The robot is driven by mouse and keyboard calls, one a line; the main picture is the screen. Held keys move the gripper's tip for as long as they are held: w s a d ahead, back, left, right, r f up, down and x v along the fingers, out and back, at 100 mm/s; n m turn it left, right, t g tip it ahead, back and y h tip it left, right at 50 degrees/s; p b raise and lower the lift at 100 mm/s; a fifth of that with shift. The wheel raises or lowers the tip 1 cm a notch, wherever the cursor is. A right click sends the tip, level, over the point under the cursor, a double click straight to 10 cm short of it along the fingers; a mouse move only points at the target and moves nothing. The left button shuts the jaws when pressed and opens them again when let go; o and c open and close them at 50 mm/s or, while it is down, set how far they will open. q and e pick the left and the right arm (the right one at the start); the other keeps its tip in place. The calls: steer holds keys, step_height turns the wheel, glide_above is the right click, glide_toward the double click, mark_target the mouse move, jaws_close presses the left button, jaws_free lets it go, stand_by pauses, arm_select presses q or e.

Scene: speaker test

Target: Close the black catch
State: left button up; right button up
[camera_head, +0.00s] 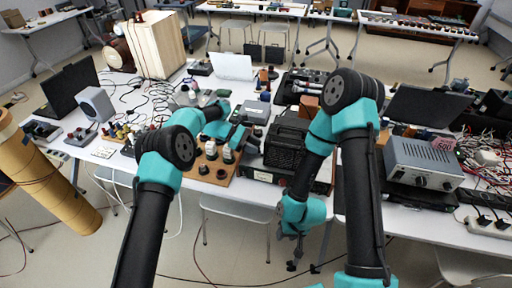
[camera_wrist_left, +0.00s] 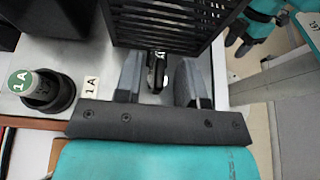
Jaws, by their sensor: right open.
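The black catch (camera_wrist_left: 157,70) is a small dark piece with a metallic glint at the lower edge of a black slatted case (camera_wrist_left: 170,22). This case is the black box (camera_head: 284,143) on the table in the head view; the catch cannot be made out there. My left gripper (camera_head: 239,138) is at the left side of the case. In the left wrist view, its two grey fingers (camera_wrist_left: 160,84) stand apart on either side of the catch, with gaps visible. I cannot tell whether the catch is closed. My right gripper (camera_head: 294,256) is open and empty, low in front of the table edge.
A wooden board with several dark knobs (camera_head: 221,173) lies left of the case. A labelled green-topped knob (camera_wrist_left: 40,88) stands left of my left fingers. A grey instrument (camera_head: 423,162) and tangled wires crowd the right. The floor in front is mostly open.

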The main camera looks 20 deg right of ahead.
arm_select(q)
steer(key=v, duration=1.6)
steer(key=shift+r, duration=0.2)
steer(key=shift+w+a, duration=0.1)
steer(key=shift+a, duration=0.05)
